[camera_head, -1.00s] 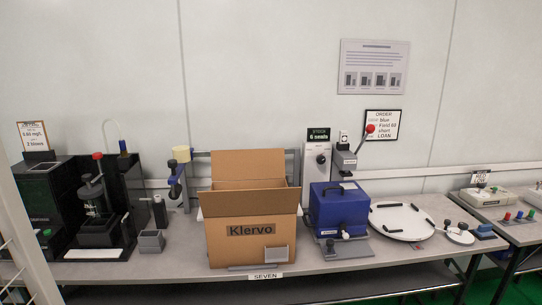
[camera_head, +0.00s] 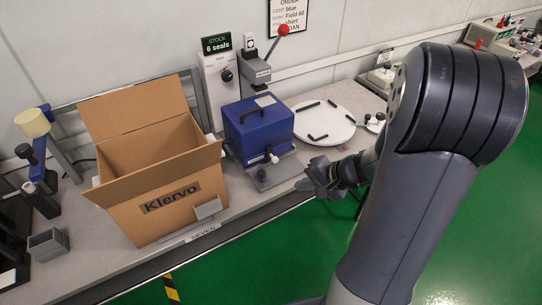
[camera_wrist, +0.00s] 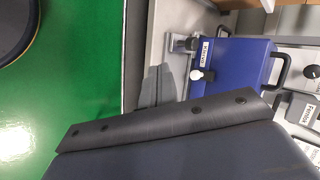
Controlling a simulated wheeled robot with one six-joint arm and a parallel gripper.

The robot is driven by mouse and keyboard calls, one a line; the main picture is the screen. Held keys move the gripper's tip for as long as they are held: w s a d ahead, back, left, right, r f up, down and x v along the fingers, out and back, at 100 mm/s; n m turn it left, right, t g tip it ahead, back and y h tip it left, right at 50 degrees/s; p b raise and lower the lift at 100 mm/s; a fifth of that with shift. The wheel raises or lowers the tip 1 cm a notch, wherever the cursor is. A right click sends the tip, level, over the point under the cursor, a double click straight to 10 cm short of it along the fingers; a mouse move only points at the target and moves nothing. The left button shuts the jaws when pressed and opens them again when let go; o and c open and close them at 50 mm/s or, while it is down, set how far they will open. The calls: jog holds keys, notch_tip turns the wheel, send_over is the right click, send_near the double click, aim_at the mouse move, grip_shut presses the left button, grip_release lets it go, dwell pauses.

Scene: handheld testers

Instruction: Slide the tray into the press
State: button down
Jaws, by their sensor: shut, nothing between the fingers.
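The press (camera_head: 258,72) stands behind the blue case, a grey column with a lever ending in a red ball (camera_head: 283,29). A grey plate with a black knob and a white-tipped fitting (camera_head: 272,172) lies in front of the blue case (camera_head: 259,128); it looks like the tray. I cannot tell whether the case rests on it. The wrist view also shows the blue case (camera_wrist: 231,66) and the grey plate (camera_wrist: 190,45). My gripper (camera_head: 305,184) is shut and empty, in front of and right of the plate, apart from it by the bench's front edge.
An open cardboard box (camera_head: 165,205) stands left of the blue case. A white round turntable (camera_head: 323,112) with several black bars lies to its right. A stock sign and a grey dial box (camera_head: 222,90) stand behind. Green floor is free in front of the bench.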

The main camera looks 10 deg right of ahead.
jog(key=w+d, duration=0.1)
send_near(255, 171)
jog(key=shift+m+t, duration=0.3)
jog(key=shift+t, duration=0.1)
jog(key=s+f, duration=0.1)
jog(key=f, duration=0.1)
jog(key=s+f, duration=0.1)
jog(key=s, duration=0.1)
jog(key=shift+s+a+f+p, duration=0.2)
jog(key=shift+s+f+p, duration=0.05)
jog(key=shift+f+p, duration=0.1)
jog(key=shift+w+a+f, duration=0.15)
jog(key=shift+w+a, duration=0.3)
jog(key=shift+w, duration=0.05)
jog(key=shift+w, duration=0.1)
jog(key=shift+w+a+f+b, duration=0.1)
jog(key=shift+w+b, duration=0.2)
jog(key=w+b, duration=0.1)
jog(key=w+a+b, duration=0.1)
jog(key=w, duration=0.1)
jog(key=shift+w, duration=0.15)
jog(key=shift+w+a, duration=0.1)
jog(key=shift+w, duration=0.25)
